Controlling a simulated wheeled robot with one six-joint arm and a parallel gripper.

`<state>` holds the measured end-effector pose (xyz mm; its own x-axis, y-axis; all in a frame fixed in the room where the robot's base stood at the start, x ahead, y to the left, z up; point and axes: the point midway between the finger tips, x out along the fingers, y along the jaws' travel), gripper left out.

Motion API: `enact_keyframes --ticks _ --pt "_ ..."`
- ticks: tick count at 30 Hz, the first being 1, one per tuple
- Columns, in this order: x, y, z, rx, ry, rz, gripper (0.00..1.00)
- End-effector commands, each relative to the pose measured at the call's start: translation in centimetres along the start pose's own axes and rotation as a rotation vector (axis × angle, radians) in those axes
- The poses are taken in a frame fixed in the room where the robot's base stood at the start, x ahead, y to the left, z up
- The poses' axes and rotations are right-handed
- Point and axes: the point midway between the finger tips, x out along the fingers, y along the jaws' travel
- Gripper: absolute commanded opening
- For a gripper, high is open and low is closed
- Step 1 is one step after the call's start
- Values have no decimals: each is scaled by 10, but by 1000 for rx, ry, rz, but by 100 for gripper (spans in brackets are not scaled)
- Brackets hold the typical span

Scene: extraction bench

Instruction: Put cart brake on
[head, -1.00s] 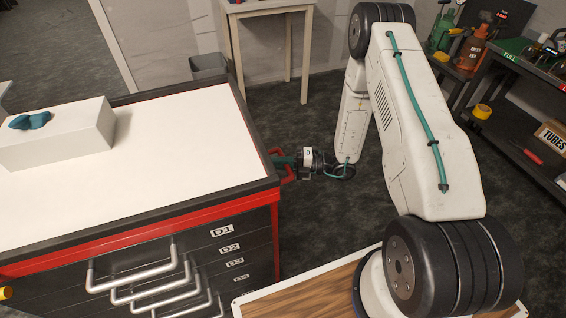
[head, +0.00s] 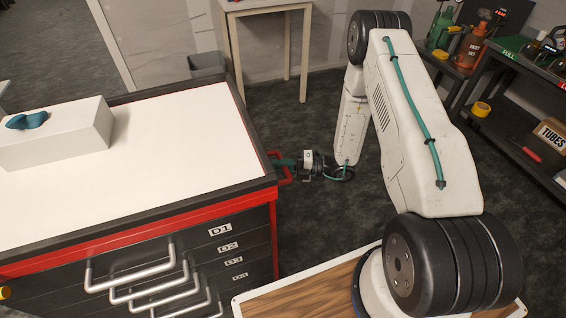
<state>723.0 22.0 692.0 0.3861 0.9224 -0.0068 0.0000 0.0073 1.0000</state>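The cart (head: 262,193) is a black and red drawer cabinet with a white top, on the left of the head view. A red handle-like part (head: 275,170) sticks out from its right side near the front corner. My gripper (head: 284,165) is at that red part, low beside the cart's right side. It looks close to or touching the red part, but the fingers are too small and partly hidden to tell whether they are shut on it. I cannot clearly identify a brake lever. The cart's wheels are hidden.
A white box (head: 62,138) with a teal object (head: 27,121) stands on the cart top. A small table (head: 268,8) and a grey bin (head: 206,65) stand behind. A dark shelf (head: 520,110) with bottles stands at right. The floor between is clear.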

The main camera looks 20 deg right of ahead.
Motion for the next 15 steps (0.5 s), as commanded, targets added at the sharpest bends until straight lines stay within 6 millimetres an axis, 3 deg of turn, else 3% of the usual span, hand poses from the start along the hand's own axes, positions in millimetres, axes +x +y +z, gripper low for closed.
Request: enact_keyframes --ticks 15 --pt "6 -18 -2 -2 3 -1 0"
